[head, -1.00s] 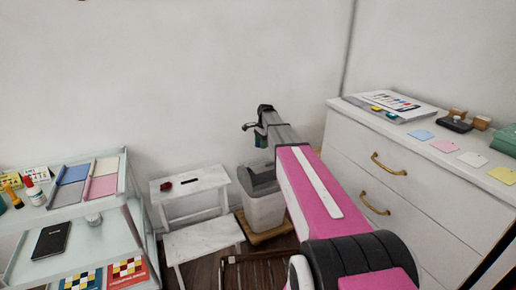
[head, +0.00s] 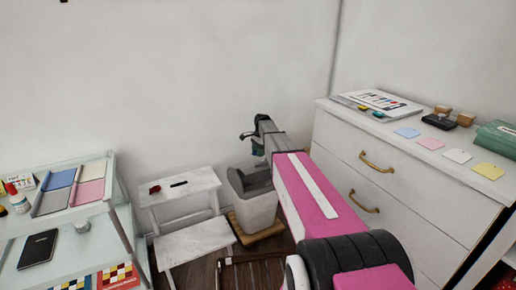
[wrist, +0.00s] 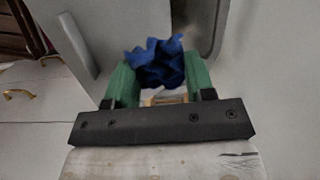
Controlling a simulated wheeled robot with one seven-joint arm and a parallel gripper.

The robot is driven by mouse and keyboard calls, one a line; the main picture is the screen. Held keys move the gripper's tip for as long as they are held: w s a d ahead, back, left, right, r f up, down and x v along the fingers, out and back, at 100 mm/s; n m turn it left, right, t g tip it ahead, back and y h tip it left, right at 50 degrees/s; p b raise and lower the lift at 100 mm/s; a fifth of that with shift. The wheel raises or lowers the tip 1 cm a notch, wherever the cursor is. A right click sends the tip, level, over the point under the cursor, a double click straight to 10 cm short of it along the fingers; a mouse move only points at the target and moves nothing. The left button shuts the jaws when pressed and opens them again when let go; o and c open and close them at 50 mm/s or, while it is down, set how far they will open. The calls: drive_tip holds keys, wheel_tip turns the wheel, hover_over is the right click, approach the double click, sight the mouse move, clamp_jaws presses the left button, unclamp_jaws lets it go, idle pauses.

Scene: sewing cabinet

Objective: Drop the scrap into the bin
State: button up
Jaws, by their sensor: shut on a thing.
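My gripper (wrist: 158,76) has green fingers and is shut on a crumpled blue scrap (wrist: 157,58), which sticks out past the fingertips in the wrist view. In the head view my gripper (head: 253,143) is at the far end of my arm, near the wall. The scrap is too small and hidden to make out there. The bin (head: 256,212) is light grey with a darker grey top and stands below my gripper in the head view. My arm hides part of its right side. I cannot tell whether the scrap is directly over its opening.
A white step stool (head: 200,186) with a red item and a dark item stands left of the bin. The bin is on a wooden board (head: 262,233). A white dresser (head: 375,160) stands to the right. A glass-shelved cart (head: 100,240) is at the left.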

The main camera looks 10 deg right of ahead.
drive_tip(key=shift+f, duration=0.2)
drive_tip(key=o, duration=1)
drive_tip(key=shift+c, duration=0.2)
wheel_tip(320, 180, up, 11)
drive_tip(key=d, duration=0.1)
drive_tip(key=shift+w+d+f, duration=0.15)
drive_tip(key=shift+w+d, duration=0.1)
drive_tip(key=shift+w, duration=0.05)
